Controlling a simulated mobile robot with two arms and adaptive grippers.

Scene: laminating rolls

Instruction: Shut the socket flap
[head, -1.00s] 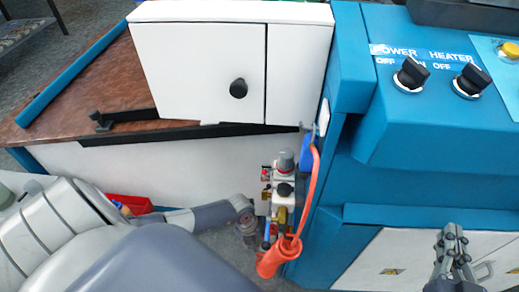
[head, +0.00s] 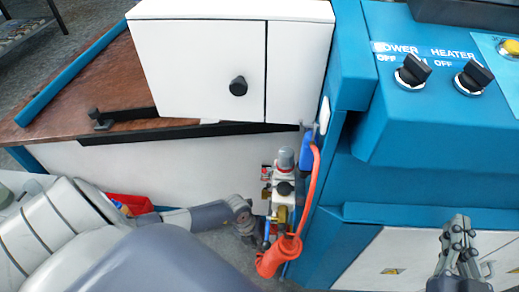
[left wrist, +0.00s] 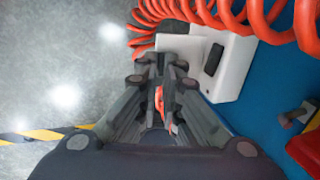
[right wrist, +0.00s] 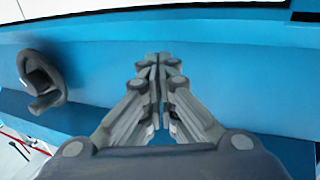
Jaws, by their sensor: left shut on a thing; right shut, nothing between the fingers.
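In the left wrist view a white box (left wrist: 232,62) with a dark oblong part (left wrist: 213,58) sits on a blue surface. It looks like the socket; I cannot tell which part is its flap or how far it stands open. My left gripper (left wrist: 160,58) is shut with its fingertips at the box's left end, apparently on a part of it; the fingers hide the contact. Something orange shows between the fingers lower down.
A coiled orange hose (left wrist: 262,22) passes close above the white box. A valve unit (head: 284,187) and an orange cable (head: 313,190) hang beside the blue machine (head: 430,140). A dark knob (right wrist: 40,80) is left of my right gripper.

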